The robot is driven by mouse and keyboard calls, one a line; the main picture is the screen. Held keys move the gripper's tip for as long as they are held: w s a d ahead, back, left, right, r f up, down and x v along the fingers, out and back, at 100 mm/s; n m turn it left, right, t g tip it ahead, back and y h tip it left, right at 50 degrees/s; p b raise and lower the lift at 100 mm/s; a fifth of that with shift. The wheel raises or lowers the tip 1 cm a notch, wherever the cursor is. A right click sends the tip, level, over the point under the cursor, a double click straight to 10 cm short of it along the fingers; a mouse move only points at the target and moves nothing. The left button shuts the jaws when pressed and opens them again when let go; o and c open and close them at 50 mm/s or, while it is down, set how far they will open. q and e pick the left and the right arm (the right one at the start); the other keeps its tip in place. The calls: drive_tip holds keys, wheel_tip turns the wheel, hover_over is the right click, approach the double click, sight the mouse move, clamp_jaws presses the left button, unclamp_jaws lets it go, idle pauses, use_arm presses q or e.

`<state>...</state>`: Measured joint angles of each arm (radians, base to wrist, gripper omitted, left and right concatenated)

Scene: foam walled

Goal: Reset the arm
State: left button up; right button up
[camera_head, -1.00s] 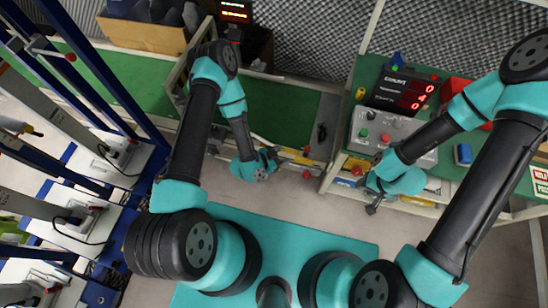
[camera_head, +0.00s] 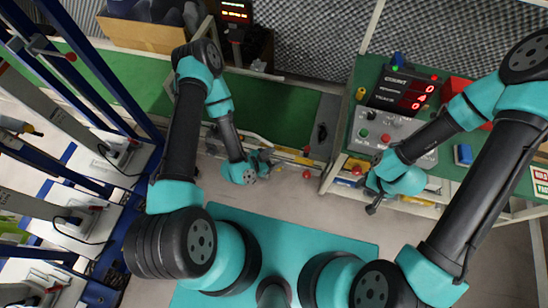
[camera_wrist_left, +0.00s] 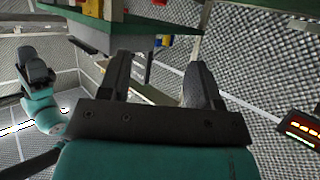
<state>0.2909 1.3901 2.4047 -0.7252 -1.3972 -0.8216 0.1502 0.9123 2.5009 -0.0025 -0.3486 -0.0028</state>
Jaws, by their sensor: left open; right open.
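My left gripper (camera_head: 266,160) hangs in front of the near edge of the green bench in the head view. In the left wrist view its two dark fingers (camera_wrist_left: 160,82) stand apart with nothing between them. My right gripper (camera_head: 373,204) is on the right of the head view, in front of the right bench edge, with no object seen in it. Its fingers are small there. My right arm also shows at the left of the left wrist view (camera_wrist_left: 40,105).
A green bench (camera_head: 275,105) lies behind my left gripper. The right bench carries a red-digit counter display (camera_head: 402,92), a grey button box (camera_head: 388,133) and a blue block (camera_head: 463,154). Blue-framed racks (camera_head: 75,150) stand at the left. Grey floor (camera_head: 290,200) is free between the arms.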

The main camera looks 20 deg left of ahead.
use_arm(q)
drive_tip(key=shift+a, duration=0.1)
drive_tip(key=s+a+r+n+g+y, duration=0.5)
drive_tip(key=a+r+n+g, duration=0.3)
drive_tip(key=a+n, duration=0.2)
drive_tip(key=shift+s+r+n+g+y, duration=0.3)
drive_tip(key=shift+s+n, duration=0.2)
drive_tip(key=shift+s, duration=0.2)
drive_tip(key=shift+a, duration=0.1)
